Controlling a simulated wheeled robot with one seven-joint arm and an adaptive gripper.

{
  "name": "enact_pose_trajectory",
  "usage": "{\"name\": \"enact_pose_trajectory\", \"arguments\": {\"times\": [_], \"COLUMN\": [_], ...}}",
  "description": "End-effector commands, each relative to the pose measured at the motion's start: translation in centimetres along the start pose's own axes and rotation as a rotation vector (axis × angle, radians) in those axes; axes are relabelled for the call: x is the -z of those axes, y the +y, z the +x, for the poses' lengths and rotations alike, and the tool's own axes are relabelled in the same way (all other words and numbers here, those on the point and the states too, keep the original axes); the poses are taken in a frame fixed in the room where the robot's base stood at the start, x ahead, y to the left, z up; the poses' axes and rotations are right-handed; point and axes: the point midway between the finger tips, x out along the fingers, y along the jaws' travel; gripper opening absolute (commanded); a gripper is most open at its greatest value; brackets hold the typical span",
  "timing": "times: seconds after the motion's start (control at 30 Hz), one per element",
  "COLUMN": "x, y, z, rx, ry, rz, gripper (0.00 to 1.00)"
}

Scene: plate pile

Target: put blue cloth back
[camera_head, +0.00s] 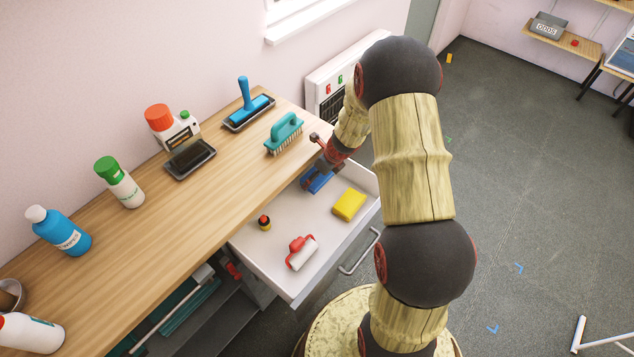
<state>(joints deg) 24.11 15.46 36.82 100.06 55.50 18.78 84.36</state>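The blue cloth (318,181) lies in the back part of the open white drawer (270,268), partly hidden under my gripper. My gripper (317,172) is low over the cloth at the drawer's far end, beside the worktop edge. Its fingers are small and partly hidden here, so I cannot tell whether they are open or shut on the cloth. My arm reaches over the drawer's right side from the lower right.
The wooden worktop (225,190) carries a teal brush (284,134), a blue roller in a tray (249,106), a black tray (190,159) and several bottles.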

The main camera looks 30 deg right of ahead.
Motion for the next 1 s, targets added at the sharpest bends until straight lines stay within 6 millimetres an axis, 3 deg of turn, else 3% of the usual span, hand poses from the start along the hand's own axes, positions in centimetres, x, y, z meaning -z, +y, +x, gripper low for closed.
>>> {"name": "enact_pose_trajectory", "arguments": {"times": [0.1,0.2,0.57,0.6,0.87,1.0], "x": [1.0,1.2,1.3,1.4,1.3,1.3], "y": [0.1,0.1,0.1,0.1,0.1,0.1], "z": [2.1,2.8,2.9,3.0,2.9,2.9], "rx": [-0.002,-0.001,-0.001,-0.001,-0.001,-0.001], "ry": [0.002,0.001,0.001,0.001,0.001,0.001], "rz": [0.001,0.001,0.0,0.0,0.0,0.0], "gripper": [0.6,0.6,0.6,0.85,0.99,1.0]}}
